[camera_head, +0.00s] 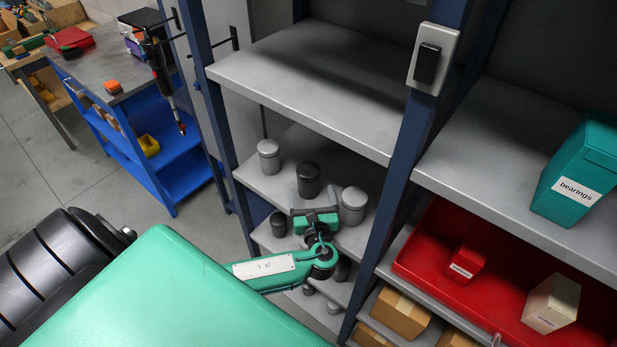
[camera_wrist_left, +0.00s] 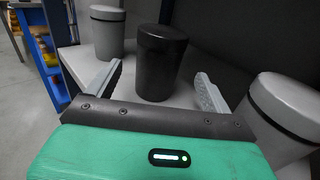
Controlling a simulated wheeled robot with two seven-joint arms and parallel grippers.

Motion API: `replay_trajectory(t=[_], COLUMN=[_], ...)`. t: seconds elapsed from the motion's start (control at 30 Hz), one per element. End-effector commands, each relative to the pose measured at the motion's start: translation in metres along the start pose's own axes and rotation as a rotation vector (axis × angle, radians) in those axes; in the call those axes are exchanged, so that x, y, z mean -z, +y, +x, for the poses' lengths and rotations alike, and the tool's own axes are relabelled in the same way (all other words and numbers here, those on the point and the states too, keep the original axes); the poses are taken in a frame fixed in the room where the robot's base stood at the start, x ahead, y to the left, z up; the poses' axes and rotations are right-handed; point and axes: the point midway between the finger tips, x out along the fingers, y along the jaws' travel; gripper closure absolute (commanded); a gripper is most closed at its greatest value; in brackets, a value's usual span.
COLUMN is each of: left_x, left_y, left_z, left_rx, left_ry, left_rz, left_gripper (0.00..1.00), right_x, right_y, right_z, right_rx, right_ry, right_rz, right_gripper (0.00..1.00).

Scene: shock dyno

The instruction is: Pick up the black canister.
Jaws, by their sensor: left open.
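The black canister (camera_head: 308,179) stands upright on a middle grey shelf in the head view, between two grey canisters. In the left wrist view the black canister (camera_wrist_left: 160,64) stands just ahead of my left gripper (camera_wrist_left: 158,86), centred between its two spread fingers. The left gripper (camera_head: 315,214) is open and empty, at the front of that shelf in the head view. The fingers look apart from the canister's sides; the exact depth is hard to tell. My right gripper is not in view.
A grey canister (camera_head: 268,156) stands to the left and another grey canister (camera_head: 353,205) close on the right. A smaller dark canister (camera_head: 278,224) is on the shelf below. The upper shelf board (camera_head: 310,85) overhangs, and a blue post (camera_head: 398,160) stands to the right.

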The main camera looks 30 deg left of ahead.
Motion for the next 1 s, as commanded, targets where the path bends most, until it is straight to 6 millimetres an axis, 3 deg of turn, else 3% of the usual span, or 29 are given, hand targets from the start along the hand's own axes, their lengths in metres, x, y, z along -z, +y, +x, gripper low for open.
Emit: replay_trajectory(t=[0.1, 0.37, 0.63, 0.97, 1.0], left_x=[-0.002, -0.003, -0.005, -0.002, -0.002], left_y=[0.000, 0.001, 0.002, 0.002, 0.002], left_z=[0.019, 0.037, 0.072, 0.080, 0.080], left_rx=[-0.001, -0.001, 0.000, 0.000, 0.000], left_ry=[0.000, 0.001, 0.001, 0.003, 0.003], left_rz=[0.000, 0.000, -0.001, -0.002, -0.002], left_gripper=[0.16, 0.16, 0.16, 0.16, 0.20], right_x=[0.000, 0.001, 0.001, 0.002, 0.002], right_y=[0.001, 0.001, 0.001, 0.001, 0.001], right_z=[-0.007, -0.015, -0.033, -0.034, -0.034], right_rx=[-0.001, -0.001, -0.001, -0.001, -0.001], right_ry=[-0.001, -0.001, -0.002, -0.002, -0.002], right_rz=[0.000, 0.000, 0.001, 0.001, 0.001], right_gripper=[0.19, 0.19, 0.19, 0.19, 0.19])
